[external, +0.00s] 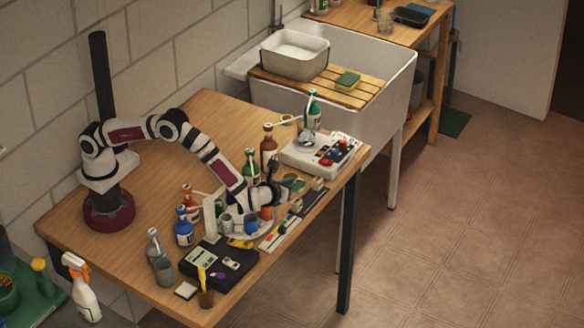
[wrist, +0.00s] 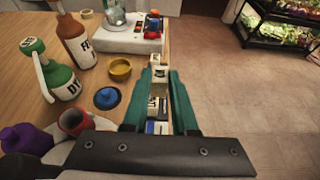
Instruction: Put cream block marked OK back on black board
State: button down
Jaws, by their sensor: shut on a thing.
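My gripper (wrist: 161,76) shows in the wrist view with its two teal fingers closed around a small cream block (wrist: 160,75) near the fingertips. Its marking is not readable here. More small blocks (wrist: 157,104), pale with dark or blue faces, show below it between the fingers. In the external view my gripper (external: 272,193) is low over the table's front right edge. A dark narrow board (external: 309,203) with small pale blocks lies by that edge, just right of my gripper. I cannot tell whether the held block touches the board.
A white device (external: 318,152) with coloured knobs stands behind. Several dropper bottles, including a brown one (wrist: 75,38) and a green one (wrist: 58,77), stand left of my gripper. Right of the edge is open floor.

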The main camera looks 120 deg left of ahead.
jog(key=x, duration=0.4)
jog(key=f+x, duration=0.1)
jog(key=x, duration=0.2)
jog(key=shift+s+d, duration=0.15)
jog(key=shift+s, duration=0.25)
notch_tip(320, 180, down, 4)
jog(key=shift+f, duration=0.1)
jog(key=shift+f, duration=0.15)
jog(key=c, duration=0.7)
grip_release()
